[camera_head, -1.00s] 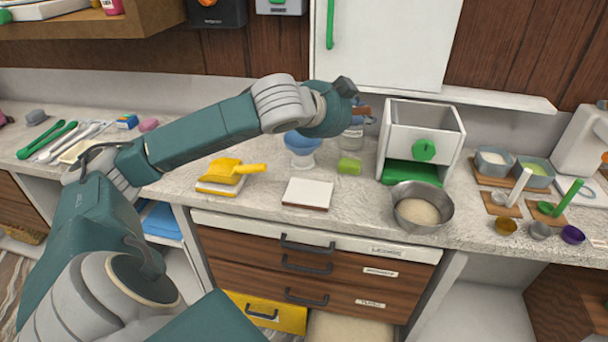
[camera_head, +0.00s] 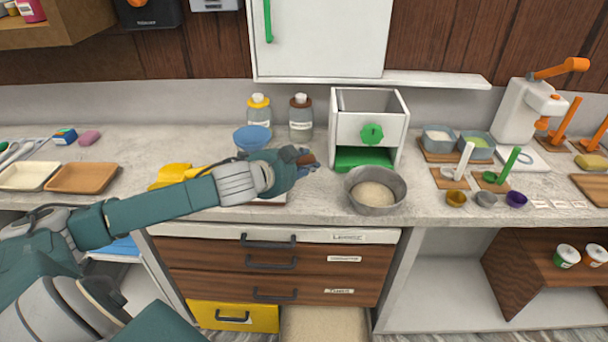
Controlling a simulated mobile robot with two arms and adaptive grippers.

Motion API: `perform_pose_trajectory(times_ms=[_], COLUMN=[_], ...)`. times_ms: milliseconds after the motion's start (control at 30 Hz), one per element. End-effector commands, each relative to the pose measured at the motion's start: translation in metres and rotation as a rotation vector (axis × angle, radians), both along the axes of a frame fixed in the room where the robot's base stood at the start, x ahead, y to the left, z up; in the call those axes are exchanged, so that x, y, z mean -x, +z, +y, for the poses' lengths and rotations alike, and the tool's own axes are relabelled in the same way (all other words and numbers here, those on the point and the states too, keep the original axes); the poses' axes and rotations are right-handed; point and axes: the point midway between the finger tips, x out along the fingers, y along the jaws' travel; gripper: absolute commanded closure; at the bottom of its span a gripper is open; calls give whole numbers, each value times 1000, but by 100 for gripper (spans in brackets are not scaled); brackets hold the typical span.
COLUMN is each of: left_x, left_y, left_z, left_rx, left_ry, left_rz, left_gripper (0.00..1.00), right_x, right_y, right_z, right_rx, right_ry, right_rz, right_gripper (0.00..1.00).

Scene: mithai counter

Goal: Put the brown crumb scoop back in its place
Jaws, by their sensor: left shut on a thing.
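My left gripper (camera_head: 301,164) is low over the counter, in front of the white box with the green knob and left of the metal bowl. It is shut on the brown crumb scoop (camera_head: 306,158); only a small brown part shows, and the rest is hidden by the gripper. A white block with a brown base (camera_head: 272,202) lies under my left forearm and is mostly hidden. The yellow scoop (camera_head: 172,174) rests to the left, partly covered by my arm. My right gripper is not in view.
A metal bowl of pale grain (camera_head: 373,204) stands right of the gripper. Behind are the white box with a green knob (camera_head: 350,128), a blue bowl (camera_head: 252,138) and two jars, yellow-lidded (camera_head: 260,111) and brown-lidded (camera_head: 300,124). Drawers (camera_head: 270,266) lie below the counter edge.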

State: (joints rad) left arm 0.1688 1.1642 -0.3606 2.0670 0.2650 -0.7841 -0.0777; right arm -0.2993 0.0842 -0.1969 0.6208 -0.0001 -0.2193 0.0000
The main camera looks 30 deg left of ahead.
Motion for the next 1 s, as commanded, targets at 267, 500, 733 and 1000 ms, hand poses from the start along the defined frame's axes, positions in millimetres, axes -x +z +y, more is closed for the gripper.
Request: perform_pose_trajectory(times_ms=[267, 500, 733, 1000], left_x=[0, 0, 0, 0], left_y=[-34, -37, -40, -40], left_z=[0, 0, 0, 0], left_rx=[2, 0, 0, 0], left_ry=[1, 0, 0, 0], left_rz=[2, 0, 1, 1], left_gripper=[95, 95, 58, 53], right_x=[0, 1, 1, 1], right_y=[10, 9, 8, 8], right_z=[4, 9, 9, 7], right_rx=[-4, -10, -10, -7], right_ry=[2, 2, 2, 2], right_rz=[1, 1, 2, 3], right_gripper=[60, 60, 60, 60])
